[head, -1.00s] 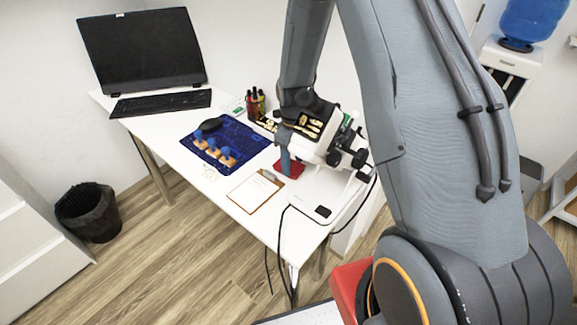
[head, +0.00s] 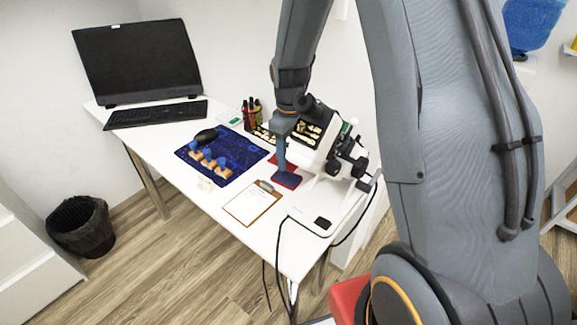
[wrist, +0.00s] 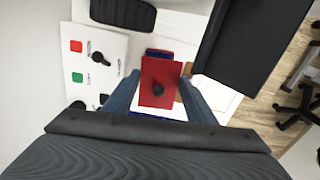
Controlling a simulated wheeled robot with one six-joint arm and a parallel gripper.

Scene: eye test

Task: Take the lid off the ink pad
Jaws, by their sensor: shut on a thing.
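The red lid (wrist: 172,76) with a dark knob is between my two blue fingers in the wrist view. My gripper (wrist: 160,97) is shut on it. In the head view my gripper (head: 281,168) is over the right part of the white desk, and the lid (head: 273,159) shows as a red patch beside the fingers. The ink pad (head: 287,181) lies on the desk just in front of the lid, its dark blue top bare and a red rim showing. In the wrist view part of the pad (wrist: 158,53) shows beyond the lid.
A white microscope-like device (head: 345,158) stands close right of my gripper. A clipboard (head: 250,204) lies in front. A blue mat (head: 240,160) holds stamps and a black mouse (head: 206,135). Cables hang at the desk's front edge.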

